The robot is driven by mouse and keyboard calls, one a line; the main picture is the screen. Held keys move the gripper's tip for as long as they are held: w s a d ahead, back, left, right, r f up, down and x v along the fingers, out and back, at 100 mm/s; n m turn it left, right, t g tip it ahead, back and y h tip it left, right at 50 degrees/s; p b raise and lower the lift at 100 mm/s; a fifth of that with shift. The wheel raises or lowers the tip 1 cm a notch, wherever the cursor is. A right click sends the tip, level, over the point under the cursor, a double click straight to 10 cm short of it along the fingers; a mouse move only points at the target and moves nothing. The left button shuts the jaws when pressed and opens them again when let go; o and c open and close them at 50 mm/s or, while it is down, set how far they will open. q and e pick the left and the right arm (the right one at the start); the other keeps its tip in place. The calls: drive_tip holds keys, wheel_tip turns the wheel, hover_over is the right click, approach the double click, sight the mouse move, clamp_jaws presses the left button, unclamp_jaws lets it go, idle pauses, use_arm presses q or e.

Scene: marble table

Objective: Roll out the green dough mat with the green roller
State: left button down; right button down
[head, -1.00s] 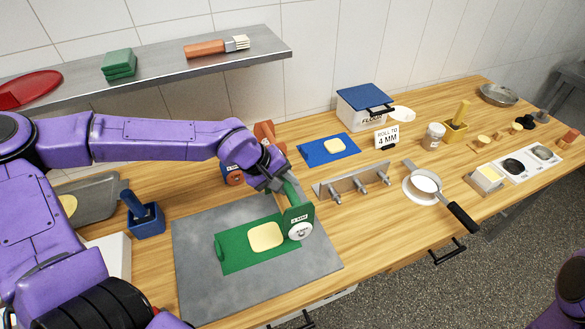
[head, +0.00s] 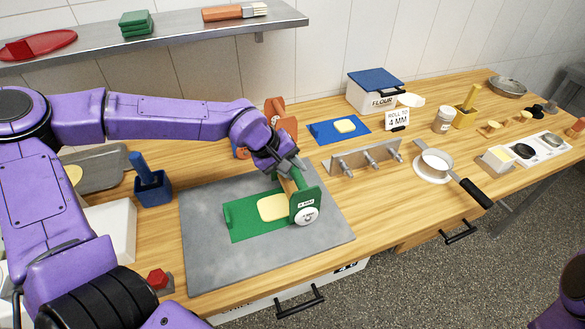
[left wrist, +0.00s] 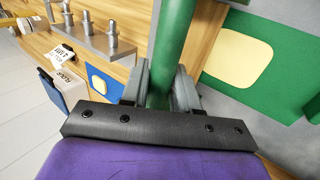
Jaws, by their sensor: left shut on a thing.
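The green roller (head: 306,202) has a round end disc with a "4 MM" label. My left gripper (head: 288,168) is shut on it; in the left wrist view the grey fingers (left wrist: 160,88) close around its green bar (left wrist: 174,40). The green mat (head: 240,229) lies on a grey slab, with a pale dough piece (head: 273,207) on it. The roller is at the right end of the mat, its disc beside the dough's right edge. I cannot tell whether it touches the dough. The mat and dough also show right of the bar in the left wrist view (left wrist: 237,58). My right gripper is out of view.
The grey slab (head: 205,255) has bare room around the mat. A metal rack with pegs (head: 360,160) stands to its right, a blue mat with dough (head: 325,131) behind. A blue holder (head: 153,189) and white box (head: 112,228) are left. A strainer (head: 435,160) is farther right.

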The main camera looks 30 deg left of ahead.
use_arm(q)
drive_tip(key=shift+w+f, duration=0.3)
drive_tip(key=shift+f, duration=0.05)
drive_tip(key=shift+w, duration=0.2)
drive_tip(key=shift+s, duration=0.3)
drive_tip(key=shift+w+f, duration=0.15)
drive_tip(key=shift+f, duration=0.1)
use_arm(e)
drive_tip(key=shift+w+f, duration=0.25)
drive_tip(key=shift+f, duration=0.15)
use_arm(q)
drive_tip(key=shift+f, duration=0.55)
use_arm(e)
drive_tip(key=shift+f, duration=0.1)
use_arm(q)
drive_tip(key=shift+s+f, duration=0.2)
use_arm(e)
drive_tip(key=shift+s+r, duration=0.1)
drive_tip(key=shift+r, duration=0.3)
